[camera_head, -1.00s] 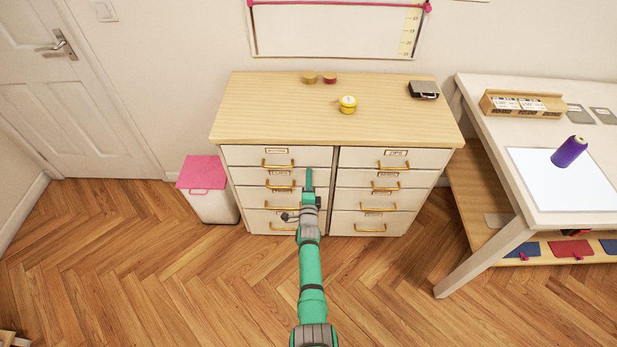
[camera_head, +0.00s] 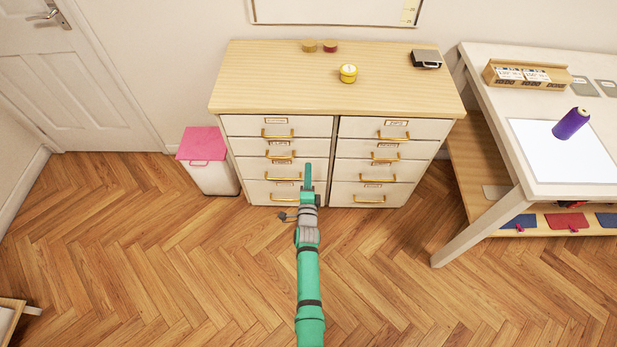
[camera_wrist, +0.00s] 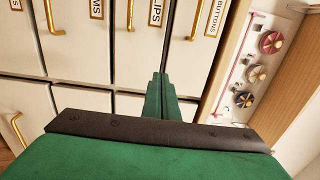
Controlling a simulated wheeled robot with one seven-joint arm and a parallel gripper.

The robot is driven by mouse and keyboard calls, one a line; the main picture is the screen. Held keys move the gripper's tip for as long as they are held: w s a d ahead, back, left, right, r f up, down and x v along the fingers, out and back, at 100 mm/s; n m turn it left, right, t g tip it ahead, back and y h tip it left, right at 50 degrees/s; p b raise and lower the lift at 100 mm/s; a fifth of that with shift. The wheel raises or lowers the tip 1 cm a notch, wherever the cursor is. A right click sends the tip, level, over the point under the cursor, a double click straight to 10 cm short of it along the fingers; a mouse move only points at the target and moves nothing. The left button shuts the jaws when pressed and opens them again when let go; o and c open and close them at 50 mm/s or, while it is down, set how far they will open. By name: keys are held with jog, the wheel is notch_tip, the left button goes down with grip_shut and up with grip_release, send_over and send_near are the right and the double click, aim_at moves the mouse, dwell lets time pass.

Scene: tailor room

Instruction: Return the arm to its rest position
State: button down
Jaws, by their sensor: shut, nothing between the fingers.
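My gripper (camera_head: 308,174) is green and shows at the end of my arm, in front of the white drawer cabinet (camera_head: 335,130) in the head view. Its fingers also show in the wrist view (camera_wrist: 159,82), pressed together with nothing between them. The cabinet has a light wood top and two columns of drawers with brass handles. All the drawers look closed. From above I cannot tell how far the fingertips are from the drawer fronts.
A white bin with a pink lid (camera_head: 203,146) stands left of the cabinet. A white table (camera_head: 490,110) with a purple thread spool (camera_head: 571,123) is on the right. A yellow round container (camera_head: 348,73) sits on the cabinet top. The wood floor around my arm is clear.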

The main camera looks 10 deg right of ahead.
jog(key=s, duration=0.2)
jog(key=shift+s+a, duration=0.15)
jog(key=shift+s, duration=0.15)
jog(key=s+a+n+g+y, duration=0.1)
jog(key=s+a+n, duration=0.25)
jog(key=s, duration=0.95)
jog(key=s+a+n, duration=0.3)
jog(key=s+n, duration=0.2)
jog(key=s, duration=0.8)
jog(key=s+a+r+n+g+y, duration=0.1)
jog(key=s+r+n, duration=1)
jog(key=s+r, duration=0.7)
jog(key=s, duration=0.4)
jog(key=shift+r+y, duration=0.25)
jog(key=shift+y, duration=0.05)
jog(key=shift+w, duration=0.1)
